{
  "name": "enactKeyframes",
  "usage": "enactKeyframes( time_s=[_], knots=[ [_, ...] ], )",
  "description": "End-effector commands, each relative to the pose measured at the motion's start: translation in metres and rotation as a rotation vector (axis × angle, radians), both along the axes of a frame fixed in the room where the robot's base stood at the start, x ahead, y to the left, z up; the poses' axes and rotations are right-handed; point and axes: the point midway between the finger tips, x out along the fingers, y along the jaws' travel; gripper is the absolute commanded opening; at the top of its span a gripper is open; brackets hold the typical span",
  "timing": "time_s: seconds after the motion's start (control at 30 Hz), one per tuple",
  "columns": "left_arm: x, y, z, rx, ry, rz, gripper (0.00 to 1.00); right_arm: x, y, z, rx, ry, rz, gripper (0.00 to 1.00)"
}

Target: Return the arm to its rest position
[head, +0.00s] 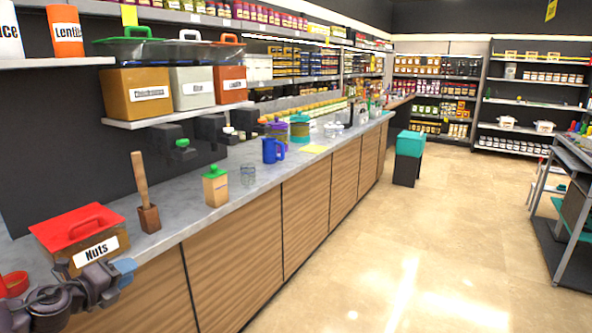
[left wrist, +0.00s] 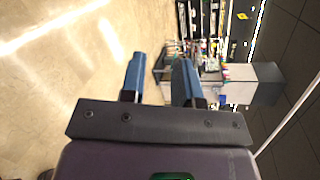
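My left arm enters the head view at the bottom left corner. Its gripper (head: 124,268) has blue fingertips and is in front of the Nuts box (head: 85,243), near the counter's front edge. In the left wrist view the two blue fingers of the left gripper (left wrist: 160,78) stand apart with nothing between them. Pale floor and shelving show beyond them. My right gripper is in neither view.
The long counter (head: 180,232) holds a wooden pestle in a mortar (head: 148,208), a green-topped container (head: 215,187), a glass jar (head: 248,175) and a blue mug (head: 272,150). The floor (head: 430,230) is clear on the right, up to a metal rack (head: 570,180).

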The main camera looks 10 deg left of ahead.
Motion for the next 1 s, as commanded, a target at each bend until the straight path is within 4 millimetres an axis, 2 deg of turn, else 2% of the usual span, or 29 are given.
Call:
enactKeyframes(
  time_s=[0.03, 0.2, 0.5, 0.7, 1.0],
  knots=[
    [-0.009, -0.013, -0.019, -0.12, 0.027, 0.034, 0.29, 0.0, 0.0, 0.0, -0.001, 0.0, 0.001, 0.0],
    [-0.037, -0.045, -0.069, -0.472, 0.12, 0.162, 0.29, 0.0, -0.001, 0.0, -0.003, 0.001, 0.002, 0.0],
    [-0.099, -0.103, -0.145, -1.021, 0.293, 0.395, 0.29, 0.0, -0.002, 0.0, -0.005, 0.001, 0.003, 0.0],
    [-0.145, -0.14, -0.181, -1.331, 0.383, 0.548, 0.29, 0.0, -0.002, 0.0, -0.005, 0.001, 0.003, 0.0],
    [-0.214, -0.183, -0.22, -1.667, 0.426, 0.763, 0.29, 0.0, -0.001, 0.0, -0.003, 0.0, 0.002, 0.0]
  ],
)
